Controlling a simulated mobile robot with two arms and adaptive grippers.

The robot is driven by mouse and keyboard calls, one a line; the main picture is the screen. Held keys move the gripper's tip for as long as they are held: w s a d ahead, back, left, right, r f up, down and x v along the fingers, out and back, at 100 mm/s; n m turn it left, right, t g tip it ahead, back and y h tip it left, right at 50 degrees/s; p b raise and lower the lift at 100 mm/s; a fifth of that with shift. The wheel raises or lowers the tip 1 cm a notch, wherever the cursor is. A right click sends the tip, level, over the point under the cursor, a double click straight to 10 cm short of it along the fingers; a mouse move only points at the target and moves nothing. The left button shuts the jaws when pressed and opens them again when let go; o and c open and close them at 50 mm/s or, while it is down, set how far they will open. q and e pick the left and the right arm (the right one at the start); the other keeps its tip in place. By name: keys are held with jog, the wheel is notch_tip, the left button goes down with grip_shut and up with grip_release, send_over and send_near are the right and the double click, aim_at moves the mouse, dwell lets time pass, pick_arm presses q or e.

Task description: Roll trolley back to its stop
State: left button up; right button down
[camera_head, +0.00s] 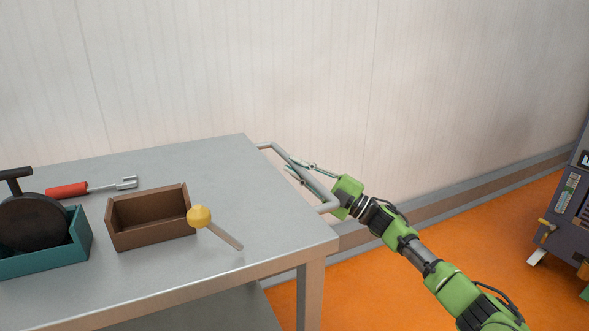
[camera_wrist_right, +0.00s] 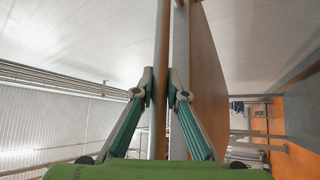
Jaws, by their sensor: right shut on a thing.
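The trolley (camera_head: 278,232) is a grey metal table-like cart with a lower shelf, standing to the left in the head view. A bent grey tube handle (camera_head: 326,207) sticks out from its right end. My right gripper (camera_head: 298,173) reaches in from the right and is shut on this handle. In the right wrist view the handle bar (camera_wrist_right: 161,60) runs upright between the two teal-sided fingers (camera_wrist_right: 160,95). The fingers hide a part of the handle. My left gripper is not in view. The trolley's stop cannot be made out.
On the trolley top lie a red-handled fork tool (camera_head: 70,190), a teal box (camera_head: 45,264) holding a dark round object (camera_head: 32,222), a brown open box (camera_head: 150,236) and a yellow-knobbed tool (camera_head: 200,216). A pale wall (camera_head: 300,70) stands behind. A grey machine (camera_head: 572,215) stands far right on orange floor.

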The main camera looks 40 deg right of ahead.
jog(key=shift+d, duration=0.15)
jog(key=c, duration=2)
grip_release()
jog(key=shift+d, duration=0.1)
jog(key=shift+s, duration=0.1)
jog(key=shift+s+d+f, duration=0.1)
jog(key=shift+s+f, duration=0.1)
jog(key=v, duration=1.1)
jog(key=shift+s+d, duration=0.1)
jog(key=shift+s, duration=0.05)
